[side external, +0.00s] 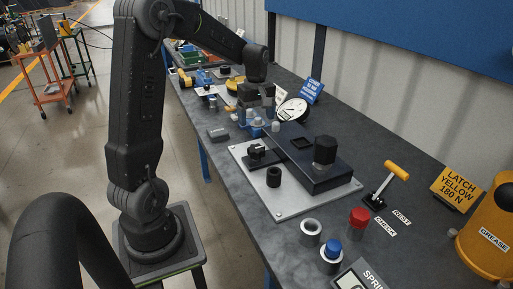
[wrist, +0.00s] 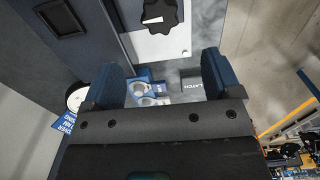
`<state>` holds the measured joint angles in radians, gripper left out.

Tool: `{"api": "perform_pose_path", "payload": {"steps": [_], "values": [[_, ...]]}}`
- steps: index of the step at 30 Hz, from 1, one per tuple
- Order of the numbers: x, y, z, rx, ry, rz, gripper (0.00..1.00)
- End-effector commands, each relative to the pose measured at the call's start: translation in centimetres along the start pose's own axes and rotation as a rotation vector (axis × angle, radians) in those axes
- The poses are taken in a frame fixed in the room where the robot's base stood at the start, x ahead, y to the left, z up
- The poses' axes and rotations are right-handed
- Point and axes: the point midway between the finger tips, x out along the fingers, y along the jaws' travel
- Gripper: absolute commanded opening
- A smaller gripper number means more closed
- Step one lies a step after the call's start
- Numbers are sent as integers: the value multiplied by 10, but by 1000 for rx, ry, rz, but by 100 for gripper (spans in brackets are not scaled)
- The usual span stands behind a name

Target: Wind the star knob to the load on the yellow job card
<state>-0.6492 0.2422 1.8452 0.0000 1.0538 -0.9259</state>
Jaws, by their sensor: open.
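The yellow job card (side external: 457,187) stands at the right of the side external view and reads "LATCH YELLOW 180 N". The black star knob (wrist: 158,14) shows at the top edge of the wrist view, partly cut off, with a white pointer mark on it. In the side external view a black knob on the light plate (side external: 258,152) appears to be the same one. My gripper (side external: 262,115) is open and empty, above the bench beyond the plate. In the wrist view its blue fingers (wrist: 166,80) are apart, with the knob outside them.
A dark block (side external: 310,178) with a tall black knob (side external: 325,150) sits on the light plate. A dial gauge (side external: 293,109) and blue card (side external: 315,90) stand behind.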

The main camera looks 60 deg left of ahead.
Motion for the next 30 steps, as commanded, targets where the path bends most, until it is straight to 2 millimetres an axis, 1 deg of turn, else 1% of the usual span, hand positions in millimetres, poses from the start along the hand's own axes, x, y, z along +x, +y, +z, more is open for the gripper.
{"api": "perform_pose_path", "payload": {"steps": [1,9,15,18,21,30], "values": [[11,-1,1,1,-4,-5,84],[67,-1,1,3,-4,-5,84],[98,0,1,4,-2,-3,84],[108,0,1,4,-1,-2,84],[113,0,1,4,-1,-2,84],[114,0,1,4,0,0,84]]}}
